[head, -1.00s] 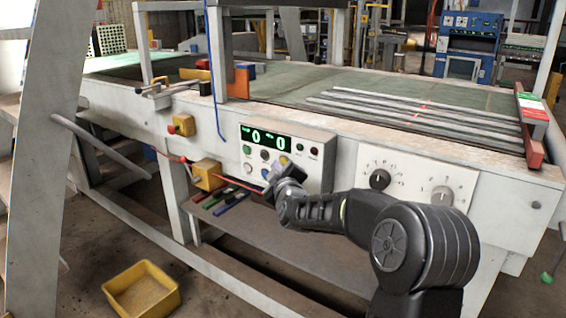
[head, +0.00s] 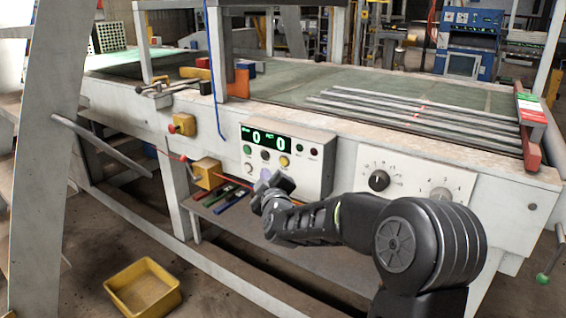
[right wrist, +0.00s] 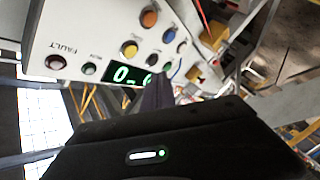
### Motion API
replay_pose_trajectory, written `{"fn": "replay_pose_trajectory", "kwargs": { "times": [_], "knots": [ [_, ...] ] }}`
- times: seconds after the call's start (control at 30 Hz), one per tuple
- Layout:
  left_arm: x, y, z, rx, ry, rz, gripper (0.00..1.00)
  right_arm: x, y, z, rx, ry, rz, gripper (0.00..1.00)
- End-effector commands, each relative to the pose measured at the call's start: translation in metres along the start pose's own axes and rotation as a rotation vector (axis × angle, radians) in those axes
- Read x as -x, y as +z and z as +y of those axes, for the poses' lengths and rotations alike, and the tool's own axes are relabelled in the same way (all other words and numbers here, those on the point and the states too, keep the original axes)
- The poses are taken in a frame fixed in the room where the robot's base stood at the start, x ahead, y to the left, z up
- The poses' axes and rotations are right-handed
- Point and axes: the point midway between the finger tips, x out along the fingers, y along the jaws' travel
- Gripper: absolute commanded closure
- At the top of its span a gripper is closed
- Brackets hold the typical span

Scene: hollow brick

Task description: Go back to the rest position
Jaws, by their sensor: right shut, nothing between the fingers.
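My right gripper (head: 268,182) is in front of the lower part of the control panel (head: 318,160) on the machine's side. It is shut with nothing in it, and I see no contact with the panel. In the right wrist view the shut gripper (right wrist: 158,88) points toward the panel's buttons and its green display (right wrist: 125,74). The display (head: 266,139) reads zeros in the head view. My left gripper is not in view.
A long machine bed (head: 290,92) with metal bars spans the scene. Below the panel is a shelf with coloured tools (head: 230,203). A yellow bin (head: 143,288) stands on the floor at the lower left. A knob panel (head: 408,183) is behind my right arm.

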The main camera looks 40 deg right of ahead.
Motion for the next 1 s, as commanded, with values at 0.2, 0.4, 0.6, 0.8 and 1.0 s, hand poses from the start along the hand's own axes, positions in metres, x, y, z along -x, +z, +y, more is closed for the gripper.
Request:
{"fn": "replay_pose_trajectory", "kwargs": {
  "times": [0.2, 0.4, 0.6, 0.8, 1.0],
  "knots": [
    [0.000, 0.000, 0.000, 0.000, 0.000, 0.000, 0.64, 0.000, 0.000, 0.000, 0.000, 0.000, 0.000, 1.00],
    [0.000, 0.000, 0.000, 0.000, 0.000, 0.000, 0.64, 0.000, 0.000, 0.000, 0.000, 0.000, 0.000, 1.00],
    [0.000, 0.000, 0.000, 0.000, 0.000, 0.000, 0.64, 0.000, 0.000, 0.000, -0.003, 0.000, 0.000, 1.00],
    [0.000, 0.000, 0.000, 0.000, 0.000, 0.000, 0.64, 0.000, 0.001, -0.005, -0.134, -0.019, -0.003, 1.00],
    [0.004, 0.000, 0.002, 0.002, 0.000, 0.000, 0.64, 0.020, 0.018, -0.095, -0.472, -0.226, -0.090, 1.00]
  ]
}}
